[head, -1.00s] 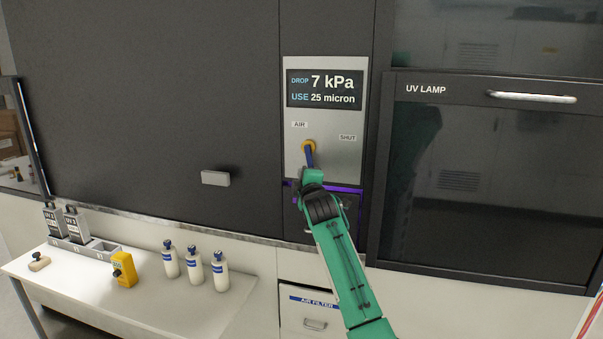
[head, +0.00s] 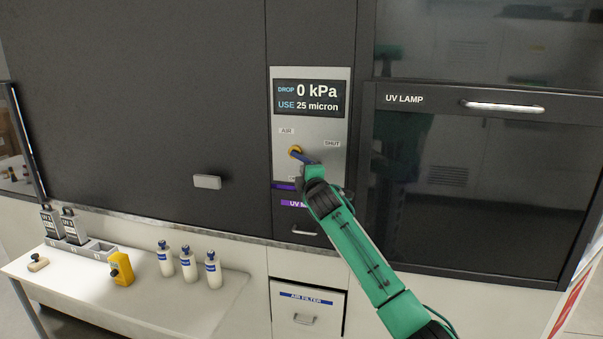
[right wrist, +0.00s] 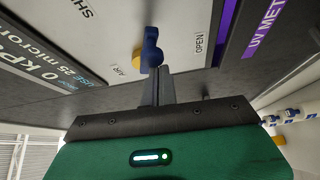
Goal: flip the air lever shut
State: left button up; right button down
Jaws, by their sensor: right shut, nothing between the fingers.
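The air lever has a yellow hub (head: 295,152) on the light grey panel and a blue handle (head: 308,159). The handle points right and slightly down from the hub, below the SHUT label (head: 332,143). In the right wrist view the blue handle (right wrist: 151,48) stands just beyond my fingertips, between the SHUT and OPEN labels. My right gripper (head: 310,170) is shut and empty, its fingers (right wrist: 157,72) at or very near the handle; I cannot tell whether they touch. The display (head: 309,99) reads DROP 0 kPa, USE 25 micron. My left gripper is not in view.
A purple-labelled drawer (head: 305,228) lies under the panel, with the AIR FILTER drawer (head: 303,316) lower. The UV LAMP door handle (head: 502,106) is at right. A white table (head: 228,290) holds several bottles, a yellow device (head: 121,270) and a rack.

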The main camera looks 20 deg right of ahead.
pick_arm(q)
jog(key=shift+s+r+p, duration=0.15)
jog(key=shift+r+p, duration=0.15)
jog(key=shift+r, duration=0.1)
pick_arm(e)
jog(key=shift+s+d+r, duration=0.1)
jog(key=shift+d+r, duration=0.15)
jog(key=shift+r, duration=0.2)
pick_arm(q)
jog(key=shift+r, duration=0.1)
pick_arm(e)
jog(key=shift+d+r, duration=0.1)
jog(key=shift+r, duration=0.1)
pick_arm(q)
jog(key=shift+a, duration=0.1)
